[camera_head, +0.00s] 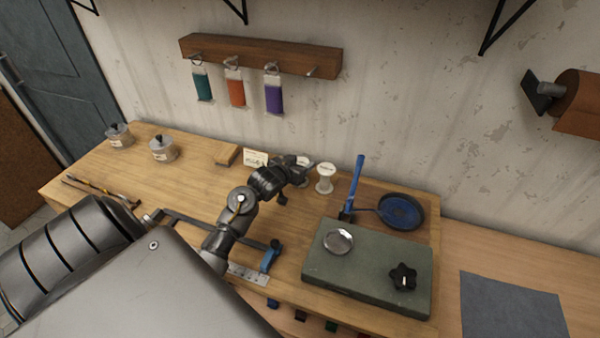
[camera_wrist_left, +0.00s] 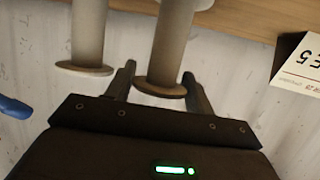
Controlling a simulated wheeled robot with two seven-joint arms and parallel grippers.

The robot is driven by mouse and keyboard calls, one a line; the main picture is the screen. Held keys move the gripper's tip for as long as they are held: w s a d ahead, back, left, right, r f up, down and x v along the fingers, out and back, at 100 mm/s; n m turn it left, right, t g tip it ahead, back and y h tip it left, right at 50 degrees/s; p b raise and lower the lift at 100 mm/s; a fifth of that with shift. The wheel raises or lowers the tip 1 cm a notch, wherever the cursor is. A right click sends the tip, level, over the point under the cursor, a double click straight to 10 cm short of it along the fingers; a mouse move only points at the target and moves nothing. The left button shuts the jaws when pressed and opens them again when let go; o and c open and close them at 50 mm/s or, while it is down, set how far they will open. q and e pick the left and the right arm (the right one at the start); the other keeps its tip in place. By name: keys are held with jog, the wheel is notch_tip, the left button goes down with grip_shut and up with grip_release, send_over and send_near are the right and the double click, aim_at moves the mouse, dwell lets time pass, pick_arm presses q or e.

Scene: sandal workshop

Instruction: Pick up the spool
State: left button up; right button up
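Two pale spools stand side by side at the back of the wooden workbench. One spool (camera_head: 325,179) shows clearly just right of my left gripper (camera_head: 298,172); it also shows at the left of the wrist view (camera_wrist_left: 89,35). The other spool (camera_wrist_left: 168,45) is mostly hidden behind the gripper in the head view. In the wrist view, it lines up between the two fingers of my left gripper (camera_wrist_left: 160,82), one on each side of its flange. A gap shows beside its core, so the fingers are open. My right gripper is not in view.
A lettered card (camera_head: 256,158) stands left of the gripper, beside a wooden block (camera_head: 227,154). A blue-handled tool (camera_head: 356,180) and a blue round dish (camera_head: 401,211) are to the right. A green slab (camera_head: 350,270) lies in front. The bench's left middle is mostly clear.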

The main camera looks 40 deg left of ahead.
pick_arm(q)
jog(key=shift+c, duration=1.2)
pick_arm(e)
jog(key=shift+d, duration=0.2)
pick_arm(q)
jog(key=shift+r, duration=0.15)
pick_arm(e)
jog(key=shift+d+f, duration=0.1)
